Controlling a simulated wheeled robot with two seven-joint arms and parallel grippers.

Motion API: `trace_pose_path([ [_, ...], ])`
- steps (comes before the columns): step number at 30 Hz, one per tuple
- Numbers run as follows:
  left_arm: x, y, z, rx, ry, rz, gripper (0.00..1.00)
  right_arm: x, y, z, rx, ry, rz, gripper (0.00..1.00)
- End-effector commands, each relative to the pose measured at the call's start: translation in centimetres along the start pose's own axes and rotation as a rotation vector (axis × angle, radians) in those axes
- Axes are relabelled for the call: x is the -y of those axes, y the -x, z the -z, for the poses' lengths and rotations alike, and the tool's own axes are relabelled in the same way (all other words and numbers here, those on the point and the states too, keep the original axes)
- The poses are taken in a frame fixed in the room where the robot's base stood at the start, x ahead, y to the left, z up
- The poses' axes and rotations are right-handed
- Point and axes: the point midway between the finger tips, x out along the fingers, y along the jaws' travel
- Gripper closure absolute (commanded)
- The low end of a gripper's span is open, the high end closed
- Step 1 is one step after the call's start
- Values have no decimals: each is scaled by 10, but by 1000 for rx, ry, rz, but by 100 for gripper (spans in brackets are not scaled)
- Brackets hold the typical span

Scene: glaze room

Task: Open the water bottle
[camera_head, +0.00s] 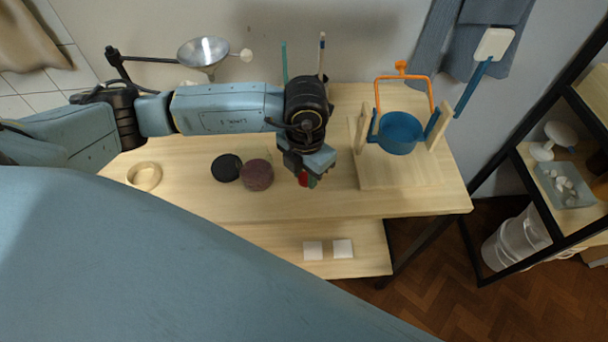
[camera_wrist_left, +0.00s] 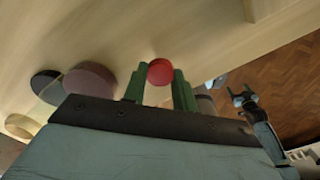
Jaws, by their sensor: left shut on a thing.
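The water bottle shows mainly as a red round cap (camera_wrist_left: 160,72) between the green fingertips in the left wrist view. A pale part shows below the cap between the fingers, but most of the bottle is hidden. In the head view, a small bit of red (camera_head: 303,179) shows under my left gripper (camera_head: 308,181), over the front part of the wooden table (camera_head: 210,205). My left gripper (camera_wrist_left: 159,88) is shut on the bottle, with one finger on each side at the cap.
A black disc (camera_head: 226,168) and a brown disc (camera_head: 257,175) lie left of the gripper, with a wooden ring (camera_head: 144,176) farther left. A blue pot (camera_head: 400,133) with an orange handle hangs in a wooden stand (camera_head: 375,177) to the right.

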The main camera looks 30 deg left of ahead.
Motion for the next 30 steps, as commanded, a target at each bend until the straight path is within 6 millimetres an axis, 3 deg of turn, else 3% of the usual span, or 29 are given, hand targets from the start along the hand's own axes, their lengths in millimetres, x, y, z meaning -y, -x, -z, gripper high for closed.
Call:
trace_pose_path([
  [5,0,-24,0,-3,3,0,100,0,0,0,1,0,0,22],
  [16,0,-30,0,-1,2,0,100,0,-4,-2,2,0,0,22],
  [17,0,-29,0,-1,2,0,68,0,-3,-2,3,0,0,22],
  [21,0,-28,0,-1,2,0,50,0,-3,-2,3,0,0,22],
  [30,0,-27,0,-1,2,0,50,0,-2,-3,5,0,0,22],
])
